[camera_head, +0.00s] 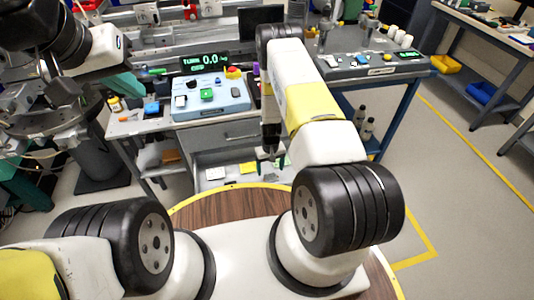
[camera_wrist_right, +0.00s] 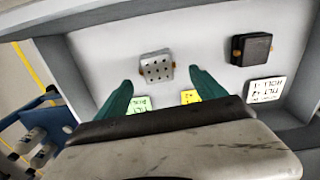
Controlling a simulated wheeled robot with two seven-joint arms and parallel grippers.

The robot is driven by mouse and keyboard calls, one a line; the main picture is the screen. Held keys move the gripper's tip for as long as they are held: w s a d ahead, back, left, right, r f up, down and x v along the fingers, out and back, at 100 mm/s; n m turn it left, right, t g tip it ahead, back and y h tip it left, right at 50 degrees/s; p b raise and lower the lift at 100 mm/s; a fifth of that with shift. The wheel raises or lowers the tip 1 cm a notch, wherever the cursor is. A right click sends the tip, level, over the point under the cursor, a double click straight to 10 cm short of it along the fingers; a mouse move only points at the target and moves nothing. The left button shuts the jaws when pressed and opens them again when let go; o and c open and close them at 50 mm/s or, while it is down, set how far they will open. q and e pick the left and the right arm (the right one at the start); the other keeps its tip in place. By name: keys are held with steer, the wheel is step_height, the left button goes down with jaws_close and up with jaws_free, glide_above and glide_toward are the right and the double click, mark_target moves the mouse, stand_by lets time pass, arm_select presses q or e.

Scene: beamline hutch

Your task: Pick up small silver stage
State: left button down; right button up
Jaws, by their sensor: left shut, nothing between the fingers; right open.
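The small silver stage (camera_wrist_right: 157,66) is a square block with a grid of dark holes and tan side knobs. It lies on the pale drawer floor in the right wrist view. My right gripper (camera_wrist_right: 160,78) is open, with one green finger on each side of the stage's near edge; contact cannot be told. In the head view my right gripper (camera_head: 271,153) points down over the open drawer (camera_head: 232,157), and the stage is hidden there.
A black stage (camera_wrist_right: 251,48) sits right of the silver one in the wrist view. Yellow, green and white labels lie near them. The drawer walls are close by. Above, a bench holds a blue control box (camera_head: 210,98). A blue cart (camera_head: 375,70) stands to the right.

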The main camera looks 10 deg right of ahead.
mark_target(271, 177)
steer(key=f, duration=0.7)
steer(key=shift+w+d+f, duration=0.1)
steer(key=shift+d+f, duration=0.05)
steer(key=shift+d, duration=0.1)
jaws_close()
